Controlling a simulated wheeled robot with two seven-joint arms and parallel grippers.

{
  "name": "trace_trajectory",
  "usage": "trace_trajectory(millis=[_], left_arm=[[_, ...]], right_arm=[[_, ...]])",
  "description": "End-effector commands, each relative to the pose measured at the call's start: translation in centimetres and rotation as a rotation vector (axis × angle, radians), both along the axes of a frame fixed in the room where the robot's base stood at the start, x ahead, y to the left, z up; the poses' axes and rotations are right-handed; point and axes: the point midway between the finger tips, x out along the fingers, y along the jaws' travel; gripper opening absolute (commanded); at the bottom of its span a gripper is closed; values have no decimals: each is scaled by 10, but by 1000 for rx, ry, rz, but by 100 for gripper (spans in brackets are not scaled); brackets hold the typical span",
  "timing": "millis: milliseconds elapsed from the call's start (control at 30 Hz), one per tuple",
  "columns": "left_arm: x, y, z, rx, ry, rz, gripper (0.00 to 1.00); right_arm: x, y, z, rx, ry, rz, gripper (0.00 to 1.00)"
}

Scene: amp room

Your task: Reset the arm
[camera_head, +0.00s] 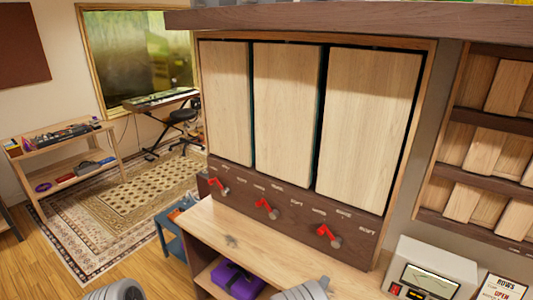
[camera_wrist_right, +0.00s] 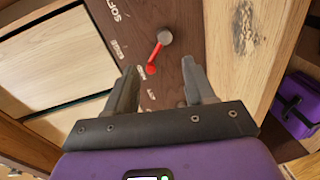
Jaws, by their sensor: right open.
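My right gripper (camera_wrist_right: 162,76) is open in the right wrist view, with its two grey fingers apart and nothing between them. Beyond the fingertips is a red lever with a round grey end (camera_wrist_right: 164,40) on a dark brown panel with white lettering. I cannot tell from this view whether a finger touches it. In the head view, grey ribbed parts of my arms (camera_head: 303,290) show at the bottom edge. My left gripper is not in view.
The head view shows three red levers, left (camera_head: 217,186), middle (camera_head: 266,208) and right (camera_head: 328,236), below three pale wooden panels (camera_head: 372,125). A wooden counter (camera_head: 225,225) juts out below. A purple case (camera_head: 237,279) sits underneath. A white meter box (camera_head: 430,270) stands at right.

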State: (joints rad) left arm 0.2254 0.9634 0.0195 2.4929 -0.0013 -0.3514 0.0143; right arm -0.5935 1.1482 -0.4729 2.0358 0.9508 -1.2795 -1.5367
Motion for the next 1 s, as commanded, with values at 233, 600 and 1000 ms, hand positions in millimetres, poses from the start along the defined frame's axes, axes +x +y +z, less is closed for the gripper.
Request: trace_trajectory(millis=[233,600,1000], left_arm=[[1,0,-1,0,-3,0,43],[1,0,0,0,-2,0,43],[1,0,0,0,-2,0,43]], right_arm=[[-28,-11,-73,362,133,-7,54],[-167,26,-185,1274,494,-342,54],[-279,76,-179,1717,770,-782,54]])
